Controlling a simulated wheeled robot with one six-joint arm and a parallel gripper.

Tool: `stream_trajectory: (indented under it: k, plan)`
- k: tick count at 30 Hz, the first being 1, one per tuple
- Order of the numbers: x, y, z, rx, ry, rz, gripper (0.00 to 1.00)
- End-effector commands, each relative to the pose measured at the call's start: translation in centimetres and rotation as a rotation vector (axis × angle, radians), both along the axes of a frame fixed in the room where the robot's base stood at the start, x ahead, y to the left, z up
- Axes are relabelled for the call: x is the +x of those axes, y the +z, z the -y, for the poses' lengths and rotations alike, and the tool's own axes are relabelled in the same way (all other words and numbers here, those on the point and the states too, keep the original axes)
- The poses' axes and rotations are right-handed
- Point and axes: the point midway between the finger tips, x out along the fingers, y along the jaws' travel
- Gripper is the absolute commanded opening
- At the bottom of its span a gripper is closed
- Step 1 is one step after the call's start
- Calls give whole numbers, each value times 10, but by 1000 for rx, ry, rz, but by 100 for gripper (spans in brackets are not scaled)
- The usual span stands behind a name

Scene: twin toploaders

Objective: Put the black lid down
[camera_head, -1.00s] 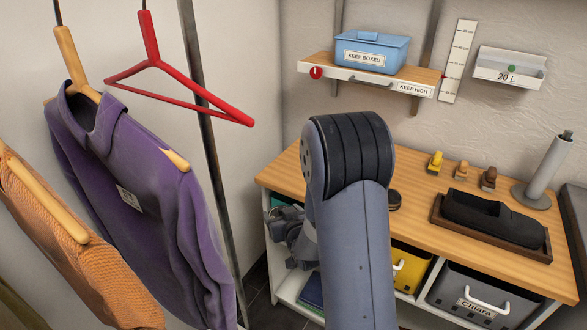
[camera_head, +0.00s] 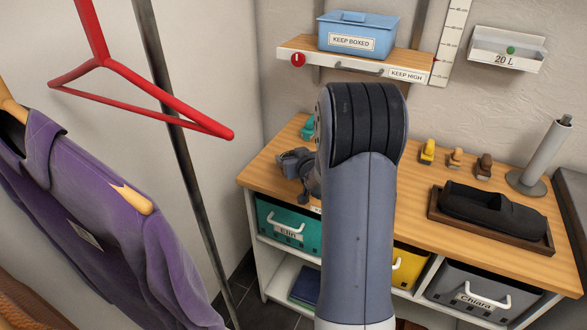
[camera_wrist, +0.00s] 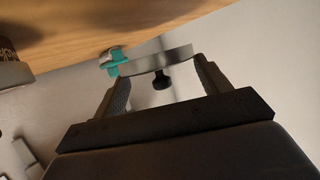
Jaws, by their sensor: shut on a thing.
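My gripper (camera_head: 291,162) shows left of my forearm in the head view, over the left end of the wooden worktop. In the wrist view my gripper (camera_wrist: 160,70) is shut on the lid (camera_wrist: 154,60), seen nearly edge-on between the fingers. Its rim looks grey in this light, and its black knob (camera_wrist: 162,80) points down in the picture. In the head view I cannot make out the lid; my arm covers much of that area. Whether the lid touches anything beyond the fingers cannot be told.
A teal item (camera_head: 307,130) stands on the worktop (camera_head: 430,180) close to my gripper. Stamps (camera_head: 456,158), a dark tray (camera_head: 495,222) and a roll holder (camera_head: 541,155) occupy its right part. A shelf (camera_head: 400,60) hangs above. A hanging purple garment (camera_head: 90,215) is at left.

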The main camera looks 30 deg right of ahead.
Motion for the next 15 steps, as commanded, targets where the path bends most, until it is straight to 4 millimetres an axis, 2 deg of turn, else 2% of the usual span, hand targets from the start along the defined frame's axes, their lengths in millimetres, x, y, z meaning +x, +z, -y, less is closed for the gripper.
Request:
stream_trajectory:
  k: [8,15]
  plan:
    - [0,-35,0,2,1,-4,50]
    - [0,-37,0,-1,0,1,50]
